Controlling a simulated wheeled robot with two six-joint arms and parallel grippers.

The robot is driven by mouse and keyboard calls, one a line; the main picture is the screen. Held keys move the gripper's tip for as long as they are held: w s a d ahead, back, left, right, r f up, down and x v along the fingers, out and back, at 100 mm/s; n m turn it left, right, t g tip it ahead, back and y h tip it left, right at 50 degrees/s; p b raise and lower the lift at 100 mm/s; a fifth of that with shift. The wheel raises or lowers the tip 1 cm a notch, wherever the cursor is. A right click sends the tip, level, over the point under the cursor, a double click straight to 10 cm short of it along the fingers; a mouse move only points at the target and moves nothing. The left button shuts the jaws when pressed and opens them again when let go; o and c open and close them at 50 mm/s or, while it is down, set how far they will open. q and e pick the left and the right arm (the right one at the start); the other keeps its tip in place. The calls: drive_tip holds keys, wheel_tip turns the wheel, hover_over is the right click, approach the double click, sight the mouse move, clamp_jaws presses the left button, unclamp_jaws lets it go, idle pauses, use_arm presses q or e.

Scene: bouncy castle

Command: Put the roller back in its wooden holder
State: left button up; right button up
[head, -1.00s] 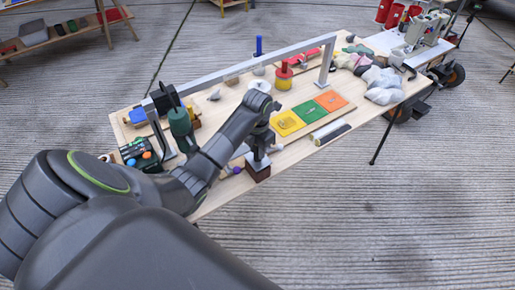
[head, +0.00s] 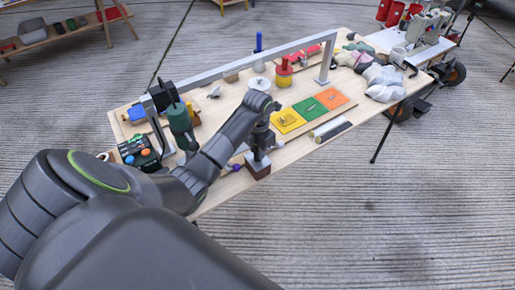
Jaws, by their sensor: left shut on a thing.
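My left gripper (head: 259,154) points down over the table's near edge, with its fingers shut. What they hold is small and mostly hidden by the fingers; I take it for the roller. A dark brown wooden block (head: 258,171), which looks like the wooden holder, is directly below the fingertips. I cannot tell whether the held thing touches it or is inside it. My right gripper is not in view.
A grey metal frame (head: 245,60) spans the table (head: 215,205). Yellow (head: 287,120), green (head: 310,108) and orange (head: 332,97) squares lie right of the gripper, near a silver cylinder (head: 331,130). A purple-ended item (head: 234,168) lies left.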

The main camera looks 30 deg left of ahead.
use_arm(q)
drive_tip(key=o, duration=1.7)
drive_tip(key=shift+r, duration=0.15)
drive_tip(key=shift+r+p, duration=3.1)
drive_tip(key=shift+r, duration=0.8)
